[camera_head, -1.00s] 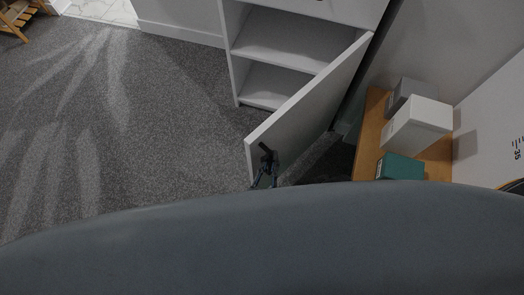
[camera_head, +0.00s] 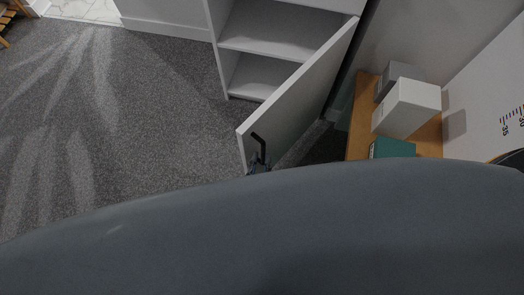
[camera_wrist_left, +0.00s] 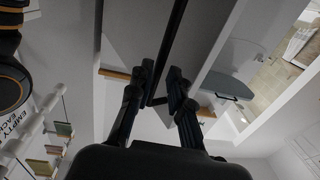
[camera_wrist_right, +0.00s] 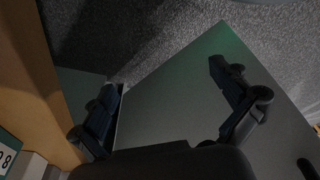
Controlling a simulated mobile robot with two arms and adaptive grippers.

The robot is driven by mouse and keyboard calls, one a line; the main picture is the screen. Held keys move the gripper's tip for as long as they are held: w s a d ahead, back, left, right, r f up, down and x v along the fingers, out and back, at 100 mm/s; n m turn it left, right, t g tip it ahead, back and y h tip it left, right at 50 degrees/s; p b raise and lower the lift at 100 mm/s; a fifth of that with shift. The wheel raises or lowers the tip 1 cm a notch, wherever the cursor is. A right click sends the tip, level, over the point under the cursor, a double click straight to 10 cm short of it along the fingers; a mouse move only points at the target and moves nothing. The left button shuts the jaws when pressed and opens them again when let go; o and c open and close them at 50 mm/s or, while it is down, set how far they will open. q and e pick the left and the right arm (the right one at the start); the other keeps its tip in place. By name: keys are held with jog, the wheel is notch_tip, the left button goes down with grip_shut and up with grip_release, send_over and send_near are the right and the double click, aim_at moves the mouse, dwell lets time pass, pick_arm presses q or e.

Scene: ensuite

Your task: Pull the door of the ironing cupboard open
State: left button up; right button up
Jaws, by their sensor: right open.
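The white ironing cupboard (camera_head: 275,28) stands at the top middle of the head view. Its door (camera_head: 296,102) stands wide open, its free edge towards me. A dark bar handle (camera_head: 261,146) is on the door near that edge. My left gripper (camera_head: 258,165) is at the handle, mostly hidden below. In the right wrist view my right gripper (camera_wrist_right: 168,108) is open and empty, in front of a grey panel (camera_wrist_right: 175,90) that looks like the door.
A wooden surface (camera_head: 360,135) at the right holds a white box (camera_head: 408,108), a grey box (camera_head: 400,75) and a teal box (camera_head: 393,148), close to the door. Grey carpet (camera_head: 130,120) is clear at the left.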

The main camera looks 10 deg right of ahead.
pick_arm(q)
jog(key=shift+v, duration=2.35)
jog(key=shift+w, duration=0.1)
